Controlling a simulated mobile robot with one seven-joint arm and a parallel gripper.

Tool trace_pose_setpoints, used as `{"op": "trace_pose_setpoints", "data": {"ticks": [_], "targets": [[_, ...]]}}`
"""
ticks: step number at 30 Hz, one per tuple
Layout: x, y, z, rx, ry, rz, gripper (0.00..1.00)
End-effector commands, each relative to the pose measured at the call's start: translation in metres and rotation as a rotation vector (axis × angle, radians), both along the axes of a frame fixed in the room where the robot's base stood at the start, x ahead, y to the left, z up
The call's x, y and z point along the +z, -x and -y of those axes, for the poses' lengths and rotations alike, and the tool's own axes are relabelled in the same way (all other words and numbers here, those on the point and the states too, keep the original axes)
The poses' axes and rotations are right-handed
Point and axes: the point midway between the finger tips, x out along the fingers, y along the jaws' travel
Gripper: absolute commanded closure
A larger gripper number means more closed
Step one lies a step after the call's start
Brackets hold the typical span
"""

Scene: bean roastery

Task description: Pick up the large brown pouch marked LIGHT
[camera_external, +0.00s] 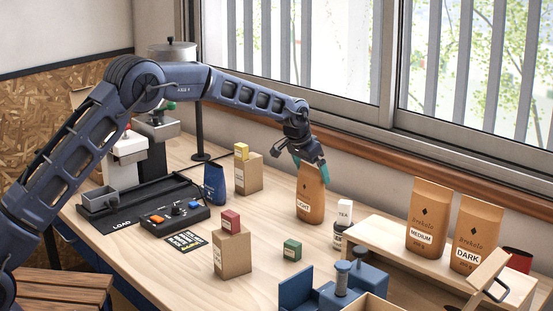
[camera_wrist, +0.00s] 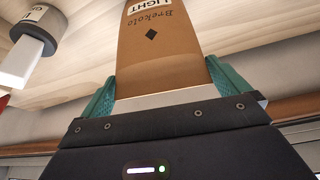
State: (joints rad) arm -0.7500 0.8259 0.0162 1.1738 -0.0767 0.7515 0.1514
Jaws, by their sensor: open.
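The large brown pouch marked LIGHT (camera_external: 310,203) stands upright on the table near the window. It also fills the upper middle of the wrist view (camera_wrist: 168,52), with its label and black diamond showing upside down. My gripper (camera_external: 311,168) is at the top of this pouch. In the wrist view its teal fingers (camera_wrist: 160,88) are on either side of the pouch's upper end. The jaws are open; I cannot tell whether either finger touches the pouch.
Brown pouches marked MEDIUM (camera_external: 428,217) and DARK (camera_external: 477,235) stand on a wooden riser (camera_external: 376,233). The table between pouch and cardboard boxes is clear.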

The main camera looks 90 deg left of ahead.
Motion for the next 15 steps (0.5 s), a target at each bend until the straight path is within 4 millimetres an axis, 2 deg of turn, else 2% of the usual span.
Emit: {"op": "trace_pose_setpoints", "data": {"ticks": [1,9,15], "targets": [[-0.0003,0.0001,0.0000,0.000,0.001,-0.001,0.00],[-0.0002,0.0003,0.0001,0.000,0.001,-0.001,0.51],[0.0006,0.0003,0.0000,0.000,0.000,0.000,0.51]]}}
